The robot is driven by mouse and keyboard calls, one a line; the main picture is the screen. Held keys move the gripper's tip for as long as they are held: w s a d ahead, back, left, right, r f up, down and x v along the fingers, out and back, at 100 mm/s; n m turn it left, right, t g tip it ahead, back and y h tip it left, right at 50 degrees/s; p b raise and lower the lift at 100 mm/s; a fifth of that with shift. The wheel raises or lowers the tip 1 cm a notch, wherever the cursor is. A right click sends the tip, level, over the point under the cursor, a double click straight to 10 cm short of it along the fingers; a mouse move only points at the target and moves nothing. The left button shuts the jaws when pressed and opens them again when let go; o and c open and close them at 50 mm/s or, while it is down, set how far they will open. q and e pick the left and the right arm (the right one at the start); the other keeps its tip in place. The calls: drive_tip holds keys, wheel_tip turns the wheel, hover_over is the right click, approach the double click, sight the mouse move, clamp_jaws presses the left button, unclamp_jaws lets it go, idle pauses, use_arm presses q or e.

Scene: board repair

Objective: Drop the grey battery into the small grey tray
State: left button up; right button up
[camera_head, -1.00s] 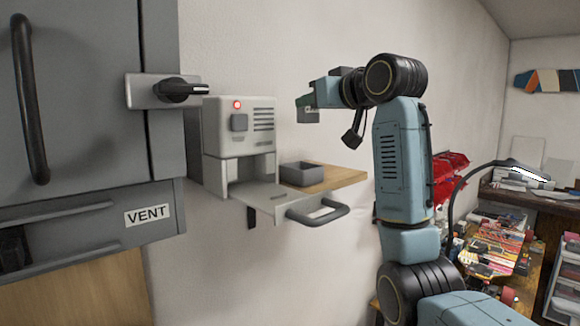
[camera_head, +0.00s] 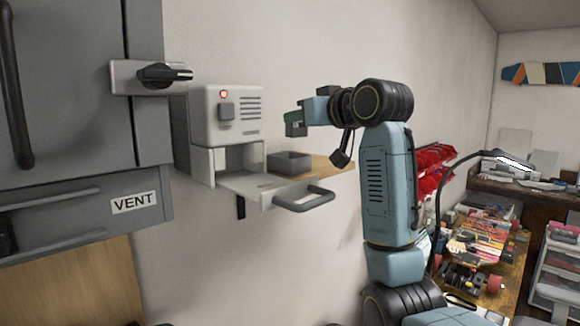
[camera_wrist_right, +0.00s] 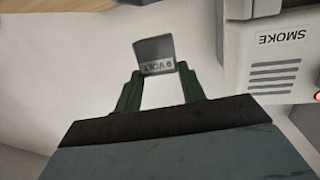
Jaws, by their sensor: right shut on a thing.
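The grey battery (camera_wrist_right: 154,50), labelled "9 VOLT", is held between the two green fingers of my right gripper (camera_wrist_right: 158,84) in the right wrist view. In the head view my right gripper (camera_head: 293,124) is in the air, above the small grey tray (camera_head: 290,163). The battery is hard to make out in the head view. The tray is open-topped and stands on a wooden shelf (camera_head: 334,164) beside the white detector box. Its inside is dark and I see no object in it. My left gripper is not in view.
A white box (camera_head: 228,128) with a red light stands left of the tray; the right wrist view shows its "SMOKE" label (camera_wrist_right: 283,36). A grey cabinet (camera_head: 75,100) fills the left. A cluttered bench (camera_head: 485,250) is at right.

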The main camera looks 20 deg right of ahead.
drive_tip(key=o, duration=0.7)
drive_tip(key=shift+o, duration=1.2)
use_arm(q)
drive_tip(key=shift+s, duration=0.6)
use_arm(e)
drive_tip(key=shift+o, duration=0.5)
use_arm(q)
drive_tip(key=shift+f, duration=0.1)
use_arm(e)
drive_tip(key=shift+s, duration=0.1)
use_arm(q)
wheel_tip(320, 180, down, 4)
drive_tip(key=b, duration=0.4)
use_arm(e)
drive_tip(key=v, duration=1.3)
drive_tip(key=shift+s, duration=0.2)
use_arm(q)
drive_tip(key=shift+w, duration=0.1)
